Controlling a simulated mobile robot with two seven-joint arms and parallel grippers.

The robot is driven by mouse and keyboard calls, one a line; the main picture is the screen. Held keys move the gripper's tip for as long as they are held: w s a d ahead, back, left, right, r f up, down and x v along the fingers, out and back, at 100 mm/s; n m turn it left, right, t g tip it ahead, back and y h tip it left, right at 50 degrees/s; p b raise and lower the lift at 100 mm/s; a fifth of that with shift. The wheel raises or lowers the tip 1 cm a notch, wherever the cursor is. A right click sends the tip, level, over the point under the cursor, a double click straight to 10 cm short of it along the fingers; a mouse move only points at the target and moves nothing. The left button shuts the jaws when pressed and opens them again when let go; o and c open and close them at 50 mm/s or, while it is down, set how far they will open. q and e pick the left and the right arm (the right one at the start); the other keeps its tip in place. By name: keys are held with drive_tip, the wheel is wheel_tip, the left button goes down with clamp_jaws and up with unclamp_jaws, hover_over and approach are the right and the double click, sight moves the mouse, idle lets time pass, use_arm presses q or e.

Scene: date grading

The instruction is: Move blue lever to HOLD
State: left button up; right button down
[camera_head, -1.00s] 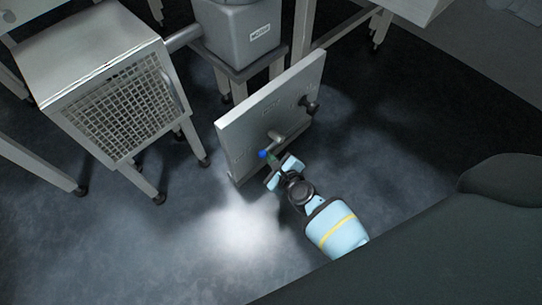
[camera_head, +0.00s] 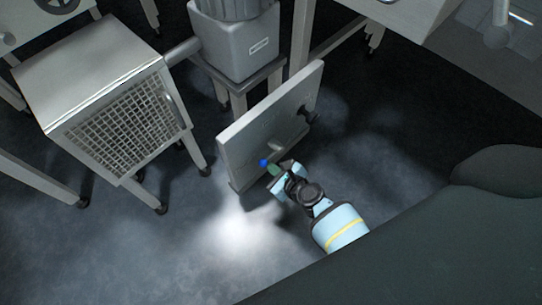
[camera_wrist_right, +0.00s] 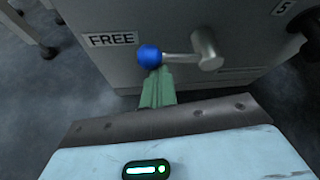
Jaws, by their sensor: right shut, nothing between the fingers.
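The blue lever has a round blue knob (camera_wrist_right: 149,56) on a grey arm that runs to a hub (camera_wrist_right: 207,48) on a grey panel. In the right wrist view the knob lies left of the hub, just right of the FREE label (camera_wrist_right: 112,39). No HOLD label can be read. My right gripper (camera_wrist_right: 157,82) is shut and empty, its greenish fingertips just below the knob; I cannot tell whether they touch it. In the head view the blue knob (camera_head: 263,163) shows at the panel's front face, beside the right gripper (camera_head: 277,169). My left gripper is not in view.
The upright panel (camera_head: 240,150) also carries a dark knob (camera_head: 310,114) at its right. A mesh-fronted cabinet (camera_head: 125,125) stands at left and a grey machine (camera_head: 235,45) behind the panel. The floor (camera_head: 180,235) in front is clear.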

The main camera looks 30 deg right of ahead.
drive_tip(key=shift+w+r+m+p, duration=0.2)
drive_tip(key=shift+r+m+p, duration=0.1)
drive_tip(key=shift+r+p, duration=0.7)
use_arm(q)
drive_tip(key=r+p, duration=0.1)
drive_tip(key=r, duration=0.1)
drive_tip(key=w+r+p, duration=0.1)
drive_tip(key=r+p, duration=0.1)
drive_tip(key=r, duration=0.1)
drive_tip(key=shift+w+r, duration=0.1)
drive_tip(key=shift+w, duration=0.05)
use_arm(e)
drive_tip(key=w+d+r+m+g+y, duration=0.1)
drive_tip(key=d+r+m+y, duration=0.3)
drive_tip(key=m+y, duration=0.3)
drive_tip(key=shift+w+d+r+m+g, duration=0.25)
drive_tip(key=shift+d+m+g, duration=0.05)
drive_tip(key=shift+d, duration=0.35)
